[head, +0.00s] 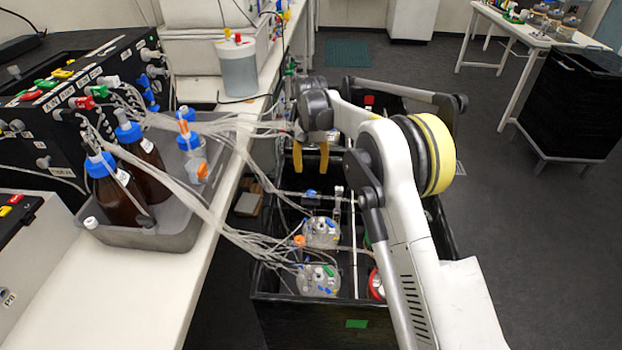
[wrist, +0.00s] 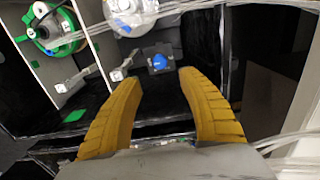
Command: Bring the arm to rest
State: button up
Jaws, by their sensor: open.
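My gripper (head: 311,160) has two yellow fingers. In the head view it hangs above the far part of a black shaker box (head: 258,283), fingers pointing down. In the wrist view the fingers of my gripper (wrist: 160,100) stand apart with nothing between them. My white arm reaches from the lower right up over the box and bends down at the wrist. A blue-capped fitting (wrist: 162,62) shows just beyond the fingertips in the wrist view; I cannot tell the exact distance to it.
Clear vessels (head: 321,232) with tubing stand in the box. Bundles of clear tubes (head: 190,185) run from the bench at left, close to my gripper. A grey tray (head: 170,236) holds brown bottles (head: 122,200). Open floor (head: 540,250) lies to the right.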

jog(key=shift+r, duration=0.45)
jog(key=s+d+r+t, duration=0.2)
jog(key=s+d+r, duration=0.55)
jog(key=r, duration=0.25)
jog(key=s+d+r+t, duration=0.1)
jog(key=s+d+r, duration=0.5)
jog(key=s+r, duration=0.3)
jog(key=s+d+f+t, duration=0.1)
jog(key=s+d, duration=0.3)
jog(key=s, duration=0.7)
jog(key=s+d+f+t, duration=0.2)
jog(key=s+d+t, duration=0.1)
jog(key=s, duration=0.8)
jog(key=shift+s+d+f+n, duration=0.2)
jog(key=shift+d+n, duration=0.1)
jog(key=shift+d, duration=0.2)
